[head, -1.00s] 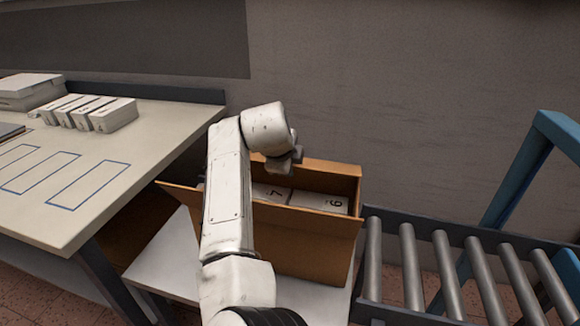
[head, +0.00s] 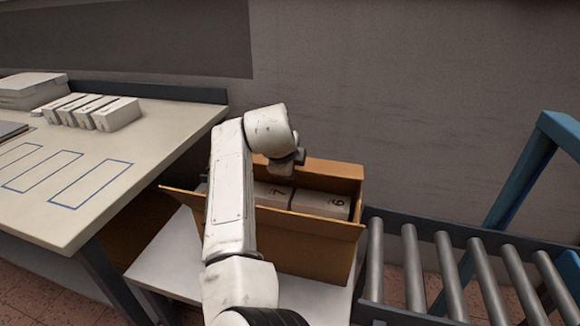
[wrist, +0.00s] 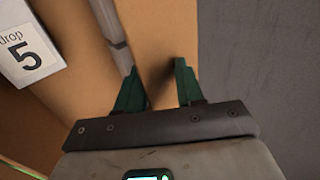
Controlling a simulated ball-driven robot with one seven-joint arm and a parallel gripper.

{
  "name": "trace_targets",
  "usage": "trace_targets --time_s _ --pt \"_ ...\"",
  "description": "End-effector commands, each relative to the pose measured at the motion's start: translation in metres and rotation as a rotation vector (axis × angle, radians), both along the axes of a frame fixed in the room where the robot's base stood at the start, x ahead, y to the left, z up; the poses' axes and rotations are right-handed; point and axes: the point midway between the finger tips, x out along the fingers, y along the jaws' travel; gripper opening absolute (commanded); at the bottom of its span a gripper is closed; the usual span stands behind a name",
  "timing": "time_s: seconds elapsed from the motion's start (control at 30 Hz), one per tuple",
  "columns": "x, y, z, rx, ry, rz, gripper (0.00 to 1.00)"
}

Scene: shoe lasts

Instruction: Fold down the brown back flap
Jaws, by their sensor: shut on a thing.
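The brown carton (head: 300,248) stands open below my arm, with its back flap (head: 335,168) along the far side, against the wall side. My gripper (head: 287,160) is at the left part of that back flap, partly hidden by my wrist. In the wrist view, the green fingers of my gripper (wrist: 155,80) stand on either side of the brown back flap (wrist: 157,30) and are shut on it. The flap's left end is hidden behind my arm.
A front flap (head: 300,219) and a left flap (head: 180,199) stand outward from the carton. A white table (head: 110,160) with several white boxes is at left. A roller conveyor (head: 445,265) and blue frame (head: 520,170) are at right. A grey wall is behind.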

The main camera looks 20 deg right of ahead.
Motion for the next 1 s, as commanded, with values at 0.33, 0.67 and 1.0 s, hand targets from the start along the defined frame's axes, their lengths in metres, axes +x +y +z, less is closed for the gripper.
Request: trace_targets --time_s 0.33,0.67,1.0 --pt "-0.026 0.018 0.04 0.001 -0.002 0.0 0.3" --pt "-0.052 0.035 0.078 0.001 0.002 0.0 0.3" --pt "-0.056 0.037 0.083 0.0 0.002 0.0 0.3"
